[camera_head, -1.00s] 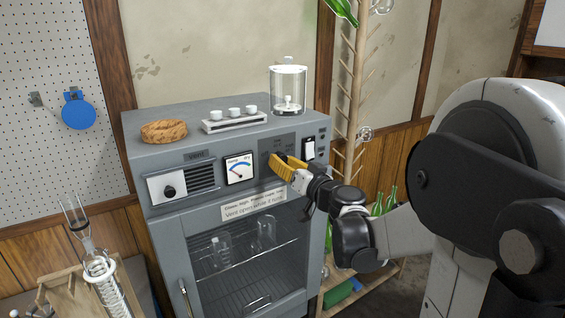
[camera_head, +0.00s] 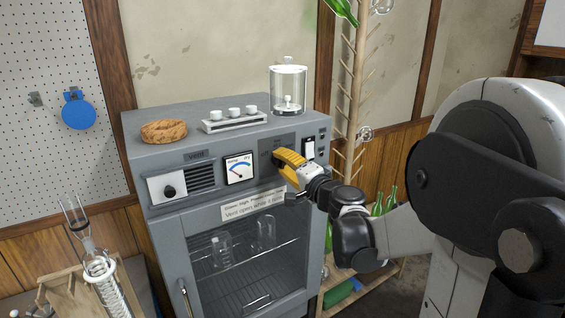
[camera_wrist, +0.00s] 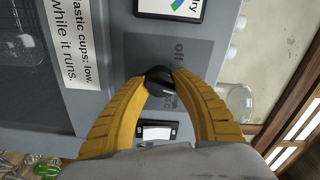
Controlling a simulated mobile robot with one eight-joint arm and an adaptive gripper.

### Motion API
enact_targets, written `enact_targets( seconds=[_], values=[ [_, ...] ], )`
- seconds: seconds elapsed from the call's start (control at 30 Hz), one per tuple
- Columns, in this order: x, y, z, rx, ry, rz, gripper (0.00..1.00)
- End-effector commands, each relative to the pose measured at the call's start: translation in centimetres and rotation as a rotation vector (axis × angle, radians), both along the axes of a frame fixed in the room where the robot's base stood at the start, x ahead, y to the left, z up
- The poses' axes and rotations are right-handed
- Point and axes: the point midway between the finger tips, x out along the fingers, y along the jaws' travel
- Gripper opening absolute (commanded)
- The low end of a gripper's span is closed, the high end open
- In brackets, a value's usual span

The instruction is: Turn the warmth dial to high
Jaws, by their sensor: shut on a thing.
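The warmth dial is a small black knob (camera_wrist: 158,80) on a dark grey panel of the cabinet front, marked "off" beside it in the wrist view. My gripper (camera_wrist: 160,78) has its two yellow fingers closed around the knob from both sides. In the head view my gripper (camera_head: 280,158) is at the dark panel, right of the gauge, and its fingers hide the knob. Most of the lettering around the dial is covered, so the setting cannot be read.
The grey drying cabinet (camera_head: 215,215) has a gauge (camera_head: 239,169), a white rocker switch (camera_head: 309,150) and a vent knob plate (camera_head: 168,186). A cork ring (camera_head: 164,131), a rack of small cups (camera_head: 234,119) and a glass jar (camera_head: 288,92) stand on top.

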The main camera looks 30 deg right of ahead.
Motion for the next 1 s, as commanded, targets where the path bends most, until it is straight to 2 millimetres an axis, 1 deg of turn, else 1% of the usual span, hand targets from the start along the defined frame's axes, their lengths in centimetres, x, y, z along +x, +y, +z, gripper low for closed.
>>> enact_targets(
  seconds=[0.3,0.6,0.8,1.0],
  values=[
    [0.01,0.00,0.01,0.300,0.010,0.000,0.01],
    [0.02,0.00,0.01,0.562,0.019,0.000,0.01],
    [0.02,0.00,0.02,0.693,0.024,0.000,0.01],
    [0.02,0.00,0.02,0.775,0.026,0.000,0.01]
  ],
)
